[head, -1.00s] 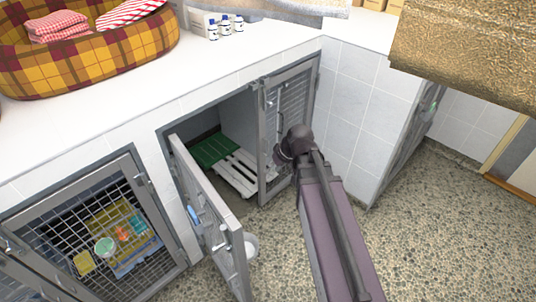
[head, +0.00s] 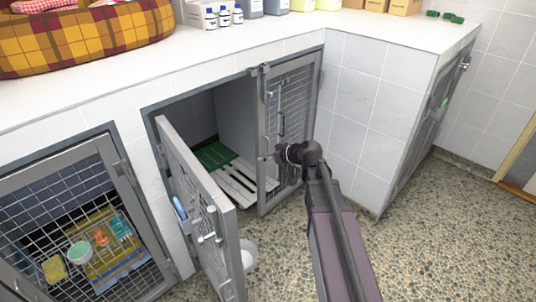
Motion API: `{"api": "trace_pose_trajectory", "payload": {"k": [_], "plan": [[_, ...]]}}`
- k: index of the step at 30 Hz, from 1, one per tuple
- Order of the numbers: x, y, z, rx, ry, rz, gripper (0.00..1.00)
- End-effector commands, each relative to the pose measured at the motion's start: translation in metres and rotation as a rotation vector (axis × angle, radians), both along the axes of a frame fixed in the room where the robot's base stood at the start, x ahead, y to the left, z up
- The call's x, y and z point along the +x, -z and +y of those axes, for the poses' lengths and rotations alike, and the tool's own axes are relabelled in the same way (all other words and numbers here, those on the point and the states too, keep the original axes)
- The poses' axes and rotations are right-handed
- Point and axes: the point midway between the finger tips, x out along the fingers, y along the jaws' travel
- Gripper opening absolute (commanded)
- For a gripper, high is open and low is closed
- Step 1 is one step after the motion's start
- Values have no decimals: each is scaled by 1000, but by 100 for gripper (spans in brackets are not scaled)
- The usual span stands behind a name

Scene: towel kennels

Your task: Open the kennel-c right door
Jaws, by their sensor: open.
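The kennel in the middle has two mesh doors in grey metal frames. Its left door (head: 196,190) stands swung open toward me. The right door (head: 296,100) looks closed in its frame at the corner, with a dark upright handle (head: 282,124) on it. My gripper (head: 281,157) is in front of the lower part of the right door, open and small in the picture. My wrist and arm hide part of it and of the door. I cannot tell whether the fingers touch the door.
Inside the kennel lie a white slatted board (head: 240,186) and a green mat (head: 214,155). A white bowl (head: 248,254) is on the floor behind the open left door. Another mesh-fronted kennel (head: 80,220) is at left. A tiled wall (head: 360,110) juts out right. Speckled floor (head: 440,235) is clear at right.

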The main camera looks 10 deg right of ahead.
Motion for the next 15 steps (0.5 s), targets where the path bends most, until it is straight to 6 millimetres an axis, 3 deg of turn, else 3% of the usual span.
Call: {"api": "trace_pose_trajectory", "payload": {"k": [1, 15], "plan": [[8, 15, -3, 10, 4, -28, 50], [58, 59, -32, 73, 71, -287, 50]]}}
